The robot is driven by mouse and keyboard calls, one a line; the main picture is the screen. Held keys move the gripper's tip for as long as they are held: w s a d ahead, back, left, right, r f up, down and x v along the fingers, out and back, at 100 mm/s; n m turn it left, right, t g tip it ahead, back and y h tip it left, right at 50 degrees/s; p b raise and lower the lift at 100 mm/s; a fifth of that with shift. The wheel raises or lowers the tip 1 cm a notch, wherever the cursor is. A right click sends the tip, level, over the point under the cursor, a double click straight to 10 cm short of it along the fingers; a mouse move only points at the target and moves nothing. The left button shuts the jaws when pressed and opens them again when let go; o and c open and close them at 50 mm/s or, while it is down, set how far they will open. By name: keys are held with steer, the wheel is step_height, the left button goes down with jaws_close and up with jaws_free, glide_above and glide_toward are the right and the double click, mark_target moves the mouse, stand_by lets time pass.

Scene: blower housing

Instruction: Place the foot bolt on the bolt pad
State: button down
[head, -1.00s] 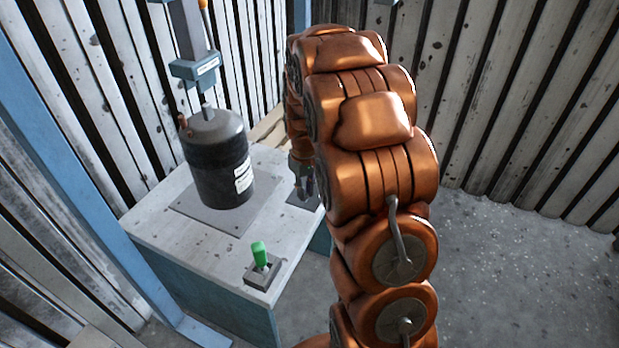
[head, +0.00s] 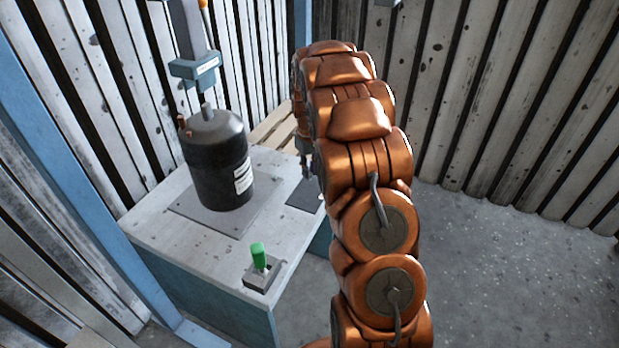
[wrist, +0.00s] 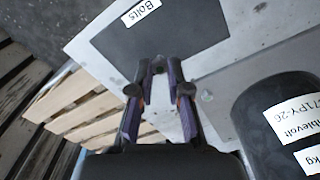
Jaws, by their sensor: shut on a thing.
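The bolt pad is a dark grey square (wrist: 165,35) with a white "Bolts" label; it fills the top middle of the wrist view. In the head view the pad (head: 304,195) lies at the right edge of the workbench, partly behind my arm. My gripper (wrist: 160,72) is shut on the foot bolt, with its fingertips over the near part of the pad. The bolt is small and dark between the tips (wrist: 158,62) and mostly hidden. In the head view my gripper (head: 308,172) is just beyond the pad, largely covered by the arm.
A black blower housing (head: 217,165) stands on a grey plate left of the pad, under a press-like column (head: 195,68). A green-handled switch (head: 259,257) sits at the front bench corner. A wooden pallet (head: 272,128) lies behind the bench.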

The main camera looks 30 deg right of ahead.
steer(key=shift+s+f, duration=0.1)
steer(key=shift+f, duration=1.6)
steer(key=shift+f, duration=0.1)
steer(key=c, duration=1.1)
jaws_free()
step_height(320, 180, up, 12)
steer(key=shift+f+p, duration=0.25)
steer(key=shift+p, duration=0.45)
steer(key=shift+a+r, duration=0.1)
steer(key=shift+r, duration=0.35)
